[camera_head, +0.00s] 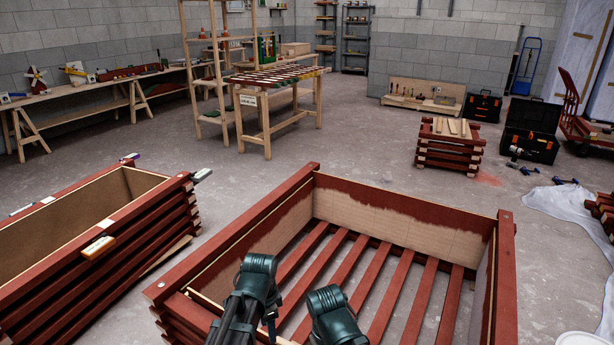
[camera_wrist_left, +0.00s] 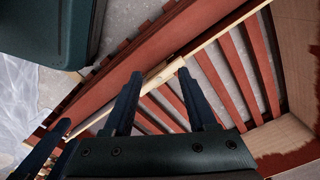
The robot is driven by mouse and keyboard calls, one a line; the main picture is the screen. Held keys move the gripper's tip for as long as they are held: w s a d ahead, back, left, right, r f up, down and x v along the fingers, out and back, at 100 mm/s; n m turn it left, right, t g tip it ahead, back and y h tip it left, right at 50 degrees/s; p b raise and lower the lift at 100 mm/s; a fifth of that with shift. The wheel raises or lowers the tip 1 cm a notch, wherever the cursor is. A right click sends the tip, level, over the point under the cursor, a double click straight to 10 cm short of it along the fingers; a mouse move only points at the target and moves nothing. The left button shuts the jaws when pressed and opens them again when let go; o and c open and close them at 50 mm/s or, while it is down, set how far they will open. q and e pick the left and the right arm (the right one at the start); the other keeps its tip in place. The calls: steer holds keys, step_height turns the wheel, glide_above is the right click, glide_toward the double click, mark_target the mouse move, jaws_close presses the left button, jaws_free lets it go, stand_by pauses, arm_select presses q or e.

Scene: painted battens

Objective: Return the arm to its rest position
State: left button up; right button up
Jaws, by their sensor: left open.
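My left gripper (camera_wrist_left: 159,74) shows in the left wrist view with its two dark fingers apart and nothing held between them. Beyond the fingers is a pale wooden strip (camera_wrist_left: 200,42) along a red batten wall; the picture does not show contact. In the head view, dark green links of my arms show at the bottom centre, over the near side of a red batten crate (camera_head: 507,270). The left fingertips cannot be made out clearly there. My right gripper cannot be made out.
The crate has a slatted floor and partly painted panels. A batten stack (camera_head: 449,148), an open black toolbox (camera_head: 531,130) and a white sheet (camera_head: 565,206) lie to the right.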

arm_select(q)
steer(key=s+a+n, duration=0.5)
steer(key=a+n, duration=0.2)
steer(key=n, duration=0.5)
steer(key=s+d+r+m+p, duration=0.1)
steer(key=d+r+p, duration=0.4)
steer(key=r+p, duration=0.7)
steer(key=s+d+r+m+y+p, duration=0.1)
steer(key=s+d+r+p, duration=0.3)
steer(key=r+p, duration=0.9)
steer(key=shift+s+d+m+g, duration=0.3)
steer(key=shift+d+m, duration=0.4)
steer(key=shift+d, duration=0.4)
